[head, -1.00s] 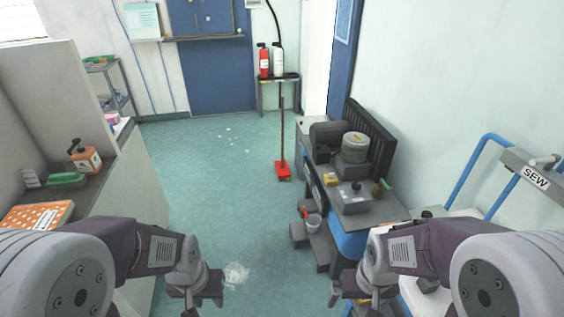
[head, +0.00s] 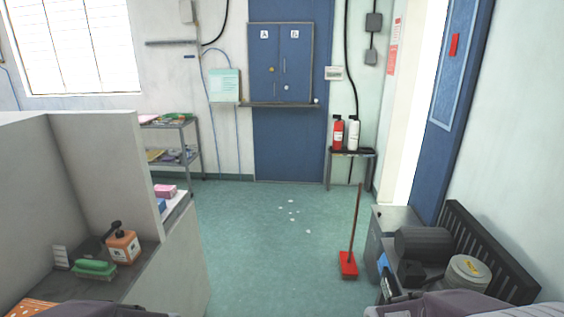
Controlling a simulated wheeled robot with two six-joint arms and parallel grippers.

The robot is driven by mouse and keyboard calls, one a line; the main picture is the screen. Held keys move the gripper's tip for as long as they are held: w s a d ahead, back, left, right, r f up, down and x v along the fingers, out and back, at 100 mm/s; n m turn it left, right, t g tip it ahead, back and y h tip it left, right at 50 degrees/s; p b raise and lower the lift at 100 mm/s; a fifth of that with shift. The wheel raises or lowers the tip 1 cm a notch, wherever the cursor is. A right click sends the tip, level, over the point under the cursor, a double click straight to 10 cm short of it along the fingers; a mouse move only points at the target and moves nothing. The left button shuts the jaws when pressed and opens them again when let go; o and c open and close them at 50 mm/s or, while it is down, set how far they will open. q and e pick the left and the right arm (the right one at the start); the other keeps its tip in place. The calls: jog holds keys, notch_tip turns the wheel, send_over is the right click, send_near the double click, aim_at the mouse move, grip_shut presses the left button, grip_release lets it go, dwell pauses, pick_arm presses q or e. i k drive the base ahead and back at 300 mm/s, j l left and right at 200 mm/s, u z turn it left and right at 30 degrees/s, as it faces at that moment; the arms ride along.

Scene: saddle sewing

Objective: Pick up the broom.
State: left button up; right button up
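The broom (head: 354,232) stands upright on the green floor, right of centre in the head view. It has a thin dark brown handle and a red head (head: 348,265) at the bottom. It stands apart from the workbench to its right. Only parts of my two arms show at the bottom edge of the view. Neither gripper is in the picture, and nothing touches the broom.
Small white scraps (head: 292,211) lie on the floor left of the broom. A workbench (head: 398,216) with machines stands at the right, a partitioned counter (head: 185,260) at the left. A small stand (head: 351,155) holds fire extinguishers behind.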

aim_at(348, 268)
jog(key=i+j, duration=0.1)
jog(key=i, duration=2.55)
jog(key=i+j+z, duration=0.1)
jog(key=i+z, duration=0.3)
jog(key=i+j+z, duration=0.25)
jog(key=i+z, duration=0.15)
jog(key=i+j+z, duration=0.75)
jog(key=i+j, duration=0.05)
jog(key=j, duration=0.05)
